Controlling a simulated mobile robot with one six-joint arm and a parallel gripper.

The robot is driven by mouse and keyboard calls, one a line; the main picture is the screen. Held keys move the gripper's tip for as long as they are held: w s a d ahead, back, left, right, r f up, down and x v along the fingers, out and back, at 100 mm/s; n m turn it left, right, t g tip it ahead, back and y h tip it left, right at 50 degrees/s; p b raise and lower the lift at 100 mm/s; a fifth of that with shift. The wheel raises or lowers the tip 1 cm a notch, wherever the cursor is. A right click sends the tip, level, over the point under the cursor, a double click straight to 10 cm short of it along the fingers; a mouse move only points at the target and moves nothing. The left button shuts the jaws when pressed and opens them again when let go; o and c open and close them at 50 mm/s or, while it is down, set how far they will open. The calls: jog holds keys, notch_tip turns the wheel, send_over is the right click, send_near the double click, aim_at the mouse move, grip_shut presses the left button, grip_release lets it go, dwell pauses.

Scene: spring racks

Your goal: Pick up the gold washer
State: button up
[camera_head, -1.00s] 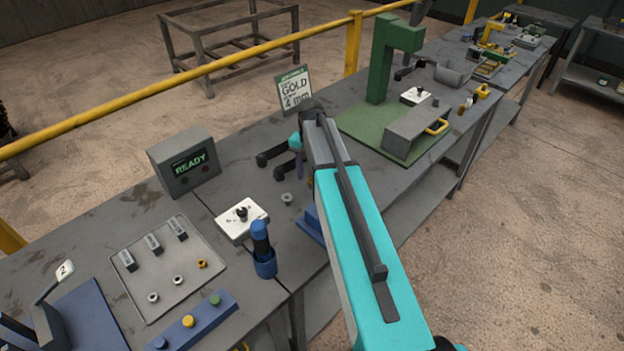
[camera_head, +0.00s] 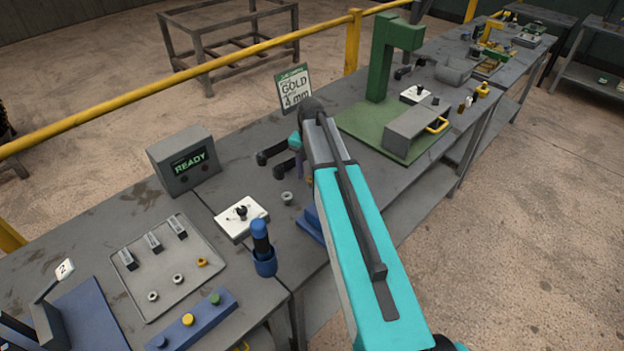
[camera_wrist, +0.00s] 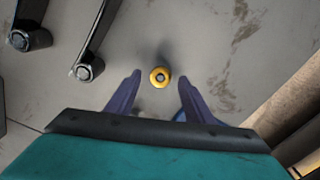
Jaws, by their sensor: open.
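The gold washer (camera_wrist: 160,77) lies flat on the grey bench top in the wrist view, with a dark hole in its middle. My gripper (camera_wrist: 159,85) is open and empty. Its two dark blue-purple fingers stand left and right of the washer, with a gap on each side. In the head view my gripper (camera_head: 300,170) is over the bench beside two black handles, and my arm hides most of the spot below it. A small gold bit (camera_head: 309,180) shows beside the arm there. Another gold ring (camera_head: 202,262) sits on the tray at the left.
Two black handles (camera_wrist: 85,70) lie left of the washer. A grey nut-like piece (camera_head: 287,198), a white block (camera_head: 241,228) and a blue holder (camera_head: 264,263) stand nearby. The green press (camera_head: 381,75) is to the right.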

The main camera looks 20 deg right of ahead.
jog(key=shift+f, duration=0.1)
dwell(0.4)
jog(key=c, duration=0.9)
jog(key=shift+r+b, duration=1.55)
jog(key=shift+r, duration=3.75)
